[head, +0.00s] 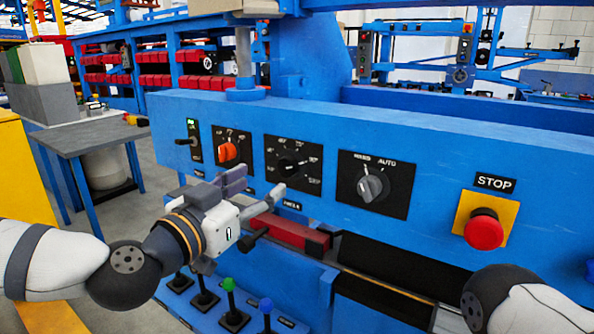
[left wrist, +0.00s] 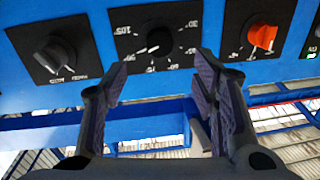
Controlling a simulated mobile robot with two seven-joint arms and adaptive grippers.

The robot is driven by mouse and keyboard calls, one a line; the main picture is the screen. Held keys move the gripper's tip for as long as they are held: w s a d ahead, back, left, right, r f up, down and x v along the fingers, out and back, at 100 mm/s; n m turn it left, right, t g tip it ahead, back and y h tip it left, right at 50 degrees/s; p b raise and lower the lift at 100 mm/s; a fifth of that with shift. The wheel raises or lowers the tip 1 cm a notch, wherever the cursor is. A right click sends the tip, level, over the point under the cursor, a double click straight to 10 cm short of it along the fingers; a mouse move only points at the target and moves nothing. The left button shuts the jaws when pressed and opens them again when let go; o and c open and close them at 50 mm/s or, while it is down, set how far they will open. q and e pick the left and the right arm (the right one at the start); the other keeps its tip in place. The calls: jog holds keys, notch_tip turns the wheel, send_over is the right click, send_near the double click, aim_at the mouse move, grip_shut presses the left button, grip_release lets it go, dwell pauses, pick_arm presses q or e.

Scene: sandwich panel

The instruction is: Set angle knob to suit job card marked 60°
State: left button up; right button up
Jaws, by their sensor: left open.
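The angle knob (head: 289,167) is a small black knob on a black plate with a numbered scale around it, on the blue panel front. I cannot read its pointer clearly. My left gripper (head: 258,189) is open and empty, just below and in front of that plate, apart from the knob. In the left wrist view, which shows the panel upside down, the angle knob (left wrist: 159,41) lies beyond the gap between the open fingers of the left gripper (left wrist: 162,78). No job card can be made out. My right gripper is not in view; only part of that arm shows.
An orange-red knob (head: 227,152) sits left of the angle knob, and a grey selector marked HAND and AUTO (head: 370,187) sits right. A red STOP button (head: 484,230) is farther right. Below are a red bar (head: 290,231) and several levers, one green-topped (head: 229,285).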

aim_at(285, 169)
pick_arm(q)
jog(key=x, duration=0.7)
jog(key=shift+w+d+f+b, duration=0.15)
jog(key=shift+w+f+b, duration=0.05)
jog(key=shift+f+b, duration=0.1)
jog(key=shift+w+d+r, duration=0.2)
jog(key=shift+w, duration=0.15)
jog(key=c, duration=1.2)
